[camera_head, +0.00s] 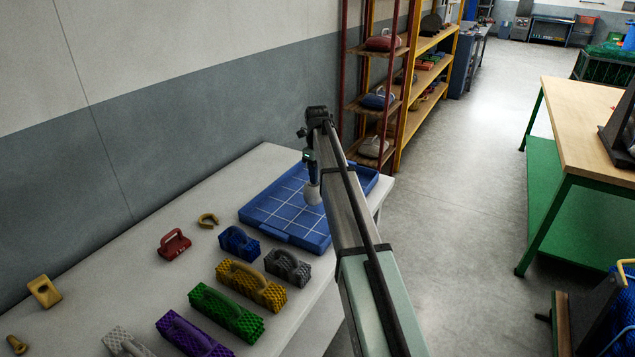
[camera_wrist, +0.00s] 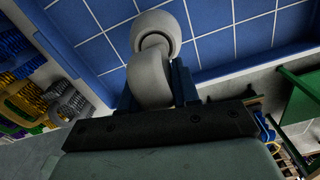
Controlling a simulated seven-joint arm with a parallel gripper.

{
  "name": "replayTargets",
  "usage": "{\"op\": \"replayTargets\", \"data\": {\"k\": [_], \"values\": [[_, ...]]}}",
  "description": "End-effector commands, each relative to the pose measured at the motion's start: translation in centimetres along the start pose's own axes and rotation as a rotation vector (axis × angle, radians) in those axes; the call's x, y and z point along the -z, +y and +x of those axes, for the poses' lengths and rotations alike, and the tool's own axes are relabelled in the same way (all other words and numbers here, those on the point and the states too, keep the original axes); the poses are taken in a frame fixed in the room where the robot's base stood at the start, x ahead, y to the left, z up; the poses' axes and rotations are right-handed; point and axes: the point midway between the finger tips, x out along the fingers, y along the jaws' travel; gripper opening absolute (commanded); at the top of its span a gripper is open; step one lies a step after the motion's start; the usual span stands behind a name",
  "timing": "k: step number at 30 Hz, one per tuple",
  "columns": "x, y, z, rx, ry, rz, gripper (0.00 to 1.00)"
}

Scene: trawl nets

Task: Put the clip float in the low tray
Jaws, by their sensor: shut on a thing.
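The clip float (camera_head: 313,194) is a pale grey-white piece with rounded ends. It also shows in the wrist view (camera_wrist: 149,76), between the blue fingers of my gripper (camera_wrist: 154,88). My gripper (camera_head: 312,180) is shut on it and points down. The low tray (camera_head: 258,213) is blue with a pale grid and a low rim, and lies on the table. In the wrist view the tray floor (camera_wrist: 215,28) spreads behind the float. The float appears over the tray's right part; its height above the floor is hard to tell. My arm hides part of the tray's right side.
The grey table (camera_head: 220,180) also holds a red handled piece (camera_head: 174,246), a brass ring (camera_head: 208,220), and blue, grey, yellow, green and purple handled blocks left and in front of the tray. A wall stands behind; shelves (camera_head: 408,75) stand beyond the table.

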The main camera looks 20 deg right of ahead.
Motion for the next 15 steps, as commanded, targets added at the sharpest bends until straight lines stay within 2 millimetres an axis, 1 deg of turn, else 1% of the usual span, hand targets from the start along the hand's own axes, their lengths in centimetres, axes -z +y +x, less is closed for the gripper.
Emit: {"op": "replayTargets", "data": {"k": [3,7,15], "values": [[0.0,0.1,1.5,0.0,0.0,0.0,0.0],[0.0,0.1,2.9,-0.001,0.001,0.0,0.0],[0.0,0.0,3.0,0.0,0.0,0.0,0.0]]}}
